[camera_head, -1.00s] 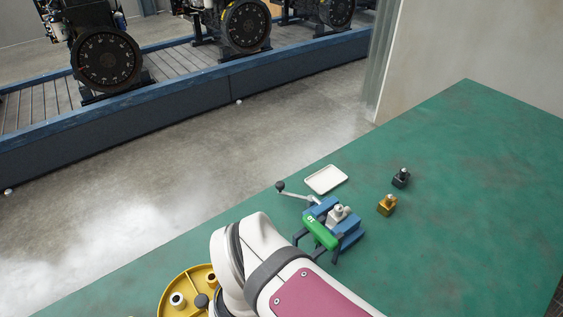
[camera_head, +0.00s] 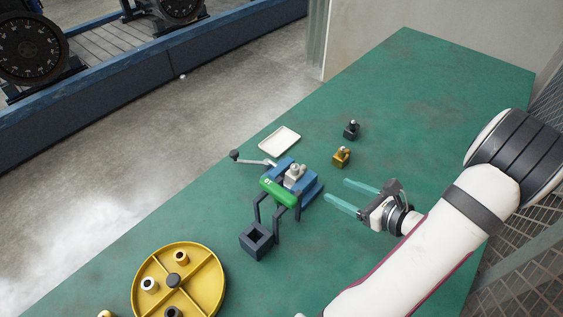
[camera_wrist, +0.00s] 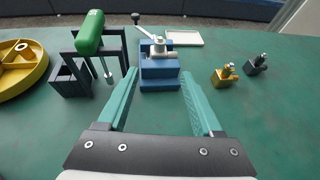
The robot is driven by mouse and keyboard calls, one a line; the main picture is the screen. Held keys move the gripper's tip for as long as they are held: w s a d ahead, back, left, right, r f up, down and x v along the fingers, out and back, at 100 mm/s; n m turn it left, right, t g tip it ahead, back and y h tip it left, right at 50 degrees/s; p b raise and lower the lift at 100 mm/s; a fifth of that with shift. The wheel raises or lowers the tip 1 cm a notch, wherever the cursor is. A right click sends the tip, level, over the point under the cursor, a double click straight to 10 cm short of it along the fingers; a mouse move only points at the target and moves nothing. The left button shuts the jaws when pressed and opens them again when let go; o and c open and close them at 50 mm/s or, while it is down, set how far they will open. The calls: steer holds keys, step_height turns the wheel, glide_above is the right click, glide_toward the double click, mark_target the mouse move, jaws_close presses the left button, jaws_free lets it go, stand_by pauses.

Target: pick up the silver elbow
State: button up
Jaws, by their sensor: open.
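The silver elbow (camera_head: 294,174) is a small grey fitting seated at the top of a blue vise (camera_head: 311,193). In the wrist view the elbow (camera_wrist: 158,46) shows straight ahead, on top of the vise (camera_wrist: 159,70). My gripper (camera_head: 337,190) is open and empty, to the right of the vise in the head view, with its teal fingers pointing towards it. In the wrist view the two fingers (camera_wrist: 158,73) are spread wide, with the vise beyond and between their tips. The vise jaws partly hide the elbow's lower part.
A green-handled tool (camera_head: 279,193) on a dark frame stands close left of the vise, with a dark square holder (camera_head: 257,241) beside it. A white tray (camera_head: 279,139), gold fitting (camera_head: 341,158) and black fitting (camera_head: 351,131) lie nearby. A yellow divided tray (camera_head: 203,272) is front left.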

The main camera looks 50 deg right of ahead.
mark_target(298, 171)
steer(key=x, duration=1.5)
steer(key=shift+w+f, duration=0.1)
steer(key=shift+w, duration=0.15)
jaws_close()
